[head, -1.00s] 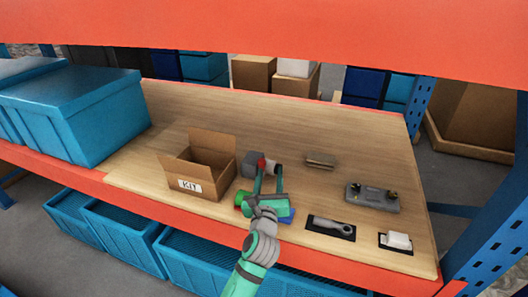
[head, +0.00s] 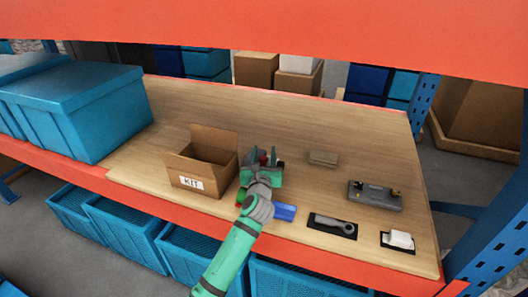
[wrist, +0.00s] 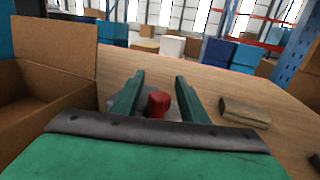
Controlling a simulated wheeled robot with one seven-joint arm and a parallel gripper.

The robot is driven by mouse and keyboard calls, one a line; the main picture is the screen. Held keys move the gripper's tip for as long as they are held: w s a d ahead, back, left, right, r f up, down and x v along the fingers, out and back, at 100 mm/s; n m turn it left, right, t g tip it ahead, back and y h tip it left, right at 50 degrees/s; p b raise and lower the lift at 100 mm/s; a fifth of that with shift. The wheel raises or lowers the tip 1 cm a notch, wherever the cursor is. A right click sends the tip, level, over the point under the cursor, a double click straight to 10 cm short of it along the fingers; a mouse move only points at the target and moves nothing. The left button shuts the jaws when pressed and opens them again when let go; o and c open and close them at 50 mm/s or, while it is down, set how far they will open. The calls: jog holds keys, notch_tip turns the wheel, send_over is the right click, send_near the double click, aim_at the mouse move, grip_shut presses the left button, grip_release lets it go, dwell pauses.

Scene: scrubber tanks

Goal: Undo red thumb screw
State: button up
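The red thumb screw (wrist: 158,104) stands upright between the two green fingers of my gripper (wrist: 157,95) in the wrist view. The fingers are apart, with a gap on either side of the red knob. A grey body (wrist: 180,104) shows partly behind and beside the knob; my gripper hides most of it. In the head view my gripper (head: 262,158) is over the board, just right of the open box, and the red knob (head: 262,154) shows small between the fingers.
An open cardboard box marked KIT (head: 191,183) stands close on the left. A small brown block (head: 323,158) lies to the right, with a grey plate with knobs (head: 375,196) beyond. A blue piece (head: 284,212), a grey tool on a black mat (head: 333,225) and a white item (head: 400,239) lie in front.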

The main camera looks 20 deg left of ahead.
jog(key=shift+w+a, duration=0.2)
jog(key=shift+w, duration=0.35)
grip_shut()
jog(key=shift+n+y, duration=0.3)
jog(key=shift+y, duration=0.1)
jog(key=n+g+y, duration=0.1)
jog(key=y, duration=0.1)
jog(key=shift+s+a+n+y, duration=0.1)
jog(key=shift+a+n+y, duration=0.05)
jog(key=shift+n+y, duration=0.2)
jog(key=n+g+y, duration=0.2)
jog(key=y, duration=0.1)
jog(key=shift+s+a+n, duration=0.2)
jog(key=shift+a+n, duration=0.05)
jog(key=shift+a, duration=0.1)
jog(key=shift+s+a+n+g+y, duration=0.2)
jog(key=shift+n+g+y, duration=0.6)
jog(key=shift+g, duration=0.15)
jog(key=shift+s+a+n+g+y, duration=0.25)
jog(key=shift+n+g+y, duration=0.5)
jog(key=shift+g+y, duration=0.15)
jog(key=shift+s+a+n+g+y, duration=0.2)
jog(key=shift+n+g+y, duration=0.55)
jog(key=shift+g, duration=0.2)
jog(key=shift+f, duration=0.1)
